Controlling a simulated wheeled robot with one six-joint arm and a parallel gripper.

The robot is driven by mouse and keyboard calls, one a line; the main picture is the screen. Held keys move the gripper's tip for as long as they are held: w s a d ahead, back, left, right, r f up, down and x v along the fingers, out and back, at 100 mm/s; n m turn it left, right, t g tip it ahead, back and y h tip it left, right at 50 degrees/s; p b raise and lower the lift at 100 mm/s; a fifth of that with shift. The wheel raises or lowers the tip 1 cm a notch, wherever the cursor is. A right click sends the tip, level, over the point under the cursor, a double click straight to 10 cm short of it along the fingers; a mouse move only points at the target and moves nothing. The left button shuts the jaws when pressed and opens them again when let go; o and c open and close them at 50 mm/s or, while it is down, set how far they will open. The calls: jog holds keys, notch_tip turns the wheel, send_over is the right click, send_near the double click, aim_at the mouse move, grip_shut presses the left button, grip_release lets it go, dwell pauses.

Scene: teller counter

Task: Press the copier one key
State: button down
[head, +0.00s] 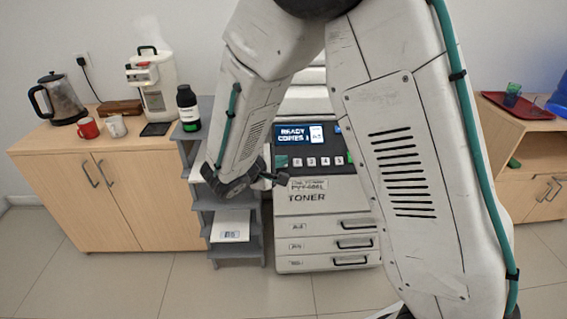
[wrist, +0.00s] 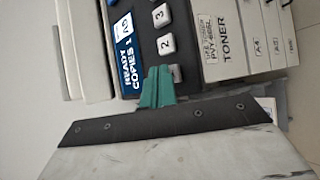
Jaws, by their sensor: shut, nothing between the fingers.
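The copier (head: 322,207) stands against the wall with a lit display (head: 292,134) reading READY and COPIES. Below the display is a row of pale number keys. In the wrist view the 3 key (wrist: 160,15) and 2 key (wrist: 165,44) show clearly. The one key (wrist: 176,74) is beside my teal fingertips and partly hidden by them; it also shows in the head view (head: 297,162). My gripper (wrist: 157,88) is shut and empty, its fingertips in front of the panel beside that key. I cannot tell whether they touch the panel. In the head view my gripper (head: 282,161) is at the panel's left end.
A grey shelf rack (head: 232,205) with paper stands close left of the copier. Left of it, a wooden cabinet (head: 115,185) carries a kettle, mugs and a coffee machine. A red tray (head: 522,107) lies on the right cabinet. My arm hides the copier's right side.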

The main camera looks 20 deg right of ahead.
jog(key=shift+s+a+r, duration=0.1)
jog(key=shift+s+r, duration=0.2)
jog(key=shift+r, duration=0.15)
jog(key=shift+s+a+r, duration=0.15)
jog(key=shift+s+r, duration=0.25)
jog(key=shift+r, duration=0.3)
jog(key=shift+s+a+r, duration=0.1)
jog(key=shift+s+r, duration=0.35)
jog(key=shift+r, duration=0.25)
jog(key=shift+s+a+r, duration=0.15)
jog(key=shift+s+r, duration=0.25)
jog(key=shift+r, duration=0.3)
jog(key=s+d+r+m+g+y, duration=0.1)
jog(key=s+d+m+g+y, duration=0.2)
jog(key=s, duration=0.5)
jog(key=s+d+r+m+g+y, duration=0.1)
jog(key=s+d+g, duration=0.1)
jog(key=s+g, duration=0.5)
jog(key=s+r+m+t+y, duration=0.4)
jog(key=s+r+m+y, duration=0.2)
jog(key=s, duration=0.7)
jog(key=shift+s+a+r+y, duration=0.2)
jog(key=shift+s+r+y, duration=0.2)
jog(key=shift+r+y, duration=0.4)
